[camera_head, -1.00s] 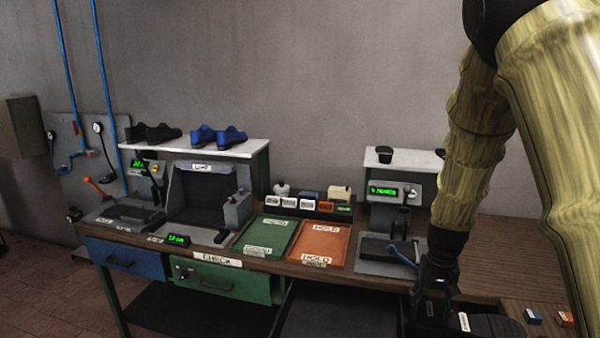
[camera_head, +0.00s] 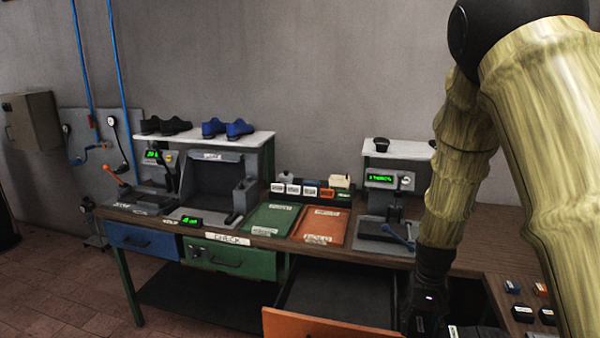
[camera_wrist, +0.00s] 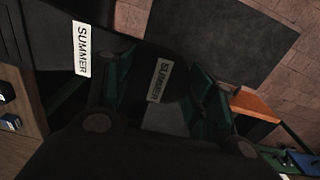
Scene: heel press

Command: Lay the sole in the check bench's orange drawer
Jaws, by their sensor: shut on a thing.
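The check bench's orange drawer stands open below the bench top in the head view; its orange front (camera_head: 325,327) is at the bottom edge and its dark inside looks empty. My gripper (camera_head: 420,325) is right of the drawer in the head view. In the wrist view my gripper (camera_wrist: 165,78) is shut on the dark sole (camera_wrist: 150,62), which bears a SUMMER label between the fingers. Much of the sole is hidden or too dark to outline.
A second SUMMER label (camera_wrist: 81,48) sits on a dark surface at the left of the wrist view. A green tray (camera_head: 270,219) and an orange HOLD tray (camera_head: 320,226) lie on the bench. A green drawer (camera_head: 232,260) and a blue drawer (camera_head: 143,240) are closed. Small boxes (camera_head: 522,312) stand at right.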

